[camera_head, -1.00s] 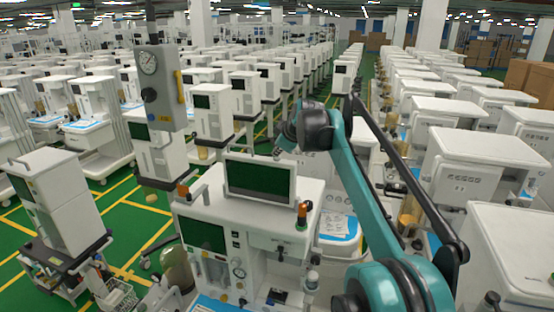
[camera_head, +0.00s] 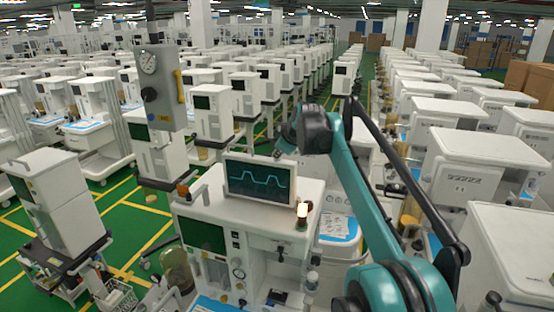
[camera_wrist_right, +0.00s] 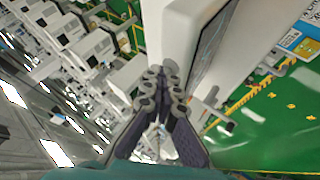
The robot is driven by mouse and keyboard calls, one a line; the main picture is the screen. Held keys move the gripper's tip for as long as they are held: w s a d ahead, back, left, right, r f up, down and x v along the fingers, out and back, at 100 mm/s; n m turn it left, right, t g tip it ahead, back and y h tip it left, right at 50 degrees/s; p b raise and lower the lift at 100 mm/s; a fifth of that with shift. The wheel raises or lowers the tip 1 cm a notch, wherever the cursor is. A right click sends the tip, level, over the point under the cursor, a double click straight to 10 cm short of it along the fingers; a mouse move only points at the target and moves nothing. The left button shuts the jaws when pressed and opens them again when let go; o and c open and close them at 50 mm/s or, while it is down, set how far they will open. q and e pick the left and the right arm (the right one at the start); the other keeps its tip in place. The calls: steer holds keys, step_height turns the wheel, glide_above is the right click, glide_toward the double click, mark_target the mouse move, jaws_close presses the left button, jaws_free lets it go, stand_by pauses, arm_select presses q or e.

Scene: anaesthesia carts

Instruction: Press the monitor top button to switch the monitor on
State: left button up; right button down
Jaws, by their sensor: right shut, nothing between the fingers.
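The monitor (camera_head: 258,181) stands on top of the white anaesthesia cart (camera_head: 285,208); its screen is lit with a cyan trace. My right gripper (camera_head: 278,153) is at the monitor's top right edge, its fingers small and partly hidden by my wrist. In the right wrist view the right gripper (camera_wrist_right: 165,75) is shut and empty, its fingertips at the white edge of the monitor (camera_wrist_right: 178,35). The top button cannot be made out; the fingertips may cover it. Whether they touch the monitor I cannot tell. My left gripper is out of view.
A lamp (camera_head: 302,214) on the cart's front right glows pale. A grey column with a gauge (camera_head: 154,88) hangs to the left of the monitor. Rows of similar carts stand behind and to the right. Green floor with yellow lines shows at left.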

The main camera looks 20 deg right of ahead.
mark_target(278, 161)
steer(key=shift+r+p, duration=0.85)
steer(key=shift+r, duration=0.05)
step_height(278, 161, up, 5)
steer(key=p, duration=0.4)
steer(key=shift+p, duration=0.3)
steer(key=shift+f, duration=0.15)
steer(key=s+a+f+m+b, duration=0.3)
steer(key=s+f+b, duration=1)
steer(key=f, duration=0.8)
steer(key=s+a+f+m+g+b, duration=0.1)
steer(key=s+a+f+m+b, duration=0.2)
steer(key=s+f+b, duration=1)
steer(key=s+a+f+m+g+b, duration=0.1)
steer(key=s+a+f+m+b, duration=0.2)
steer(key=s+f+b, duration=1)
step_height(278, 161, down, 18)
steer(key=shift+s+a+r+m+h, duration=0.15)
steer(key=shift+s+m+h, duration=0.25)
steer(key=shift+s, duration=0.5)
